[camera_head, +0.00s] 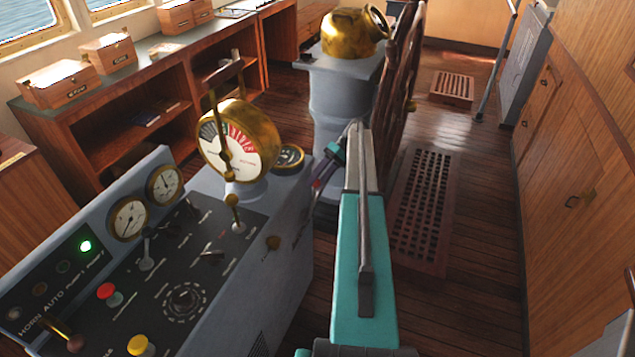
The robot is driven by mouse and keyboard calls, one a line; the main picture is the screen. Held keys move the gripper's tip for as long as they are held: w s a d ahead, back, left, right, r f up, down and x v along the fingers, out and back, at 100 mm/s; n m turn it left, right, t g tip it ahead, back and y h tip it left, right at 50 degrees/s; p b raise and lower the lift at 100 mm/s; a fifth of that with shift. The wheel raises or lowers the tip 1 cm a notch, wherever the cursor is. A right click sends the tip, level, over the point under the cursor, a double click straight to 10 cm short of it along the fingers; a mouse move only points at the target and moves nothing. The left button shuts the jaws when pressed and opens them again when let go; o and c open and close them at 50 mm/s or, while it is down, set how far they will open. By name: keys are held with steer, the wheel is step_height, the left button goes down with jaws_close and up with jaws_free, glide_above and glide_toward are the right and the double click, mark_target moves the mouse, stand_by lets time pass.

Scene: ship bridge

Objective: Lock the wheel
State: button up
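The wooden ship's wheel (398,75) stands nearly edge-on at the upper middle, to the right of a grey pedestal (338,95) topped by a brass housing (346,35). A small brass piece (411,105) shows at the wheel's right side; I cannot tell whether it is a lock. My teal arm rises from the bottom middle and covers the lower part of the pedestal. My gripper (322,178) appears small and dark at the arm's far left side, between the console and the pedestal, apart from the wheel in the picture. Its fingers are too small to read.
A grey console (200,250) with gauges, a brass telegraph (238,140), levers and coloured buttons fills the lower left. Wooden shelves (130,110) with boxes line the left wall. Cabinets (575,160) line the right. A wooden grating (425,205) lies on open floor right of my arm.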

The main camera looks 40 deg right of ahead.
steer(key=shift+r, duration=0.2)
step_height(320, 180, up, 4)
steer(key=p, duration=0.4)
steer(key=shift+f, duration=0.15)
steer(key=shift+s+a+f, duration=0.2)
steer(key=shift+s+a, duration=0.2)
steer(key=shift+s, duration=0.05)
steer(key=s+a+r, duration=0.1)
steer(key=s+a, duration=0.8)
steer(key=s, duration=0.3)
steer(key=shift+p, duration=0.3)
steer(key=shift+r, duration=0.1)
steer(key=shift+c, duration=0.4)
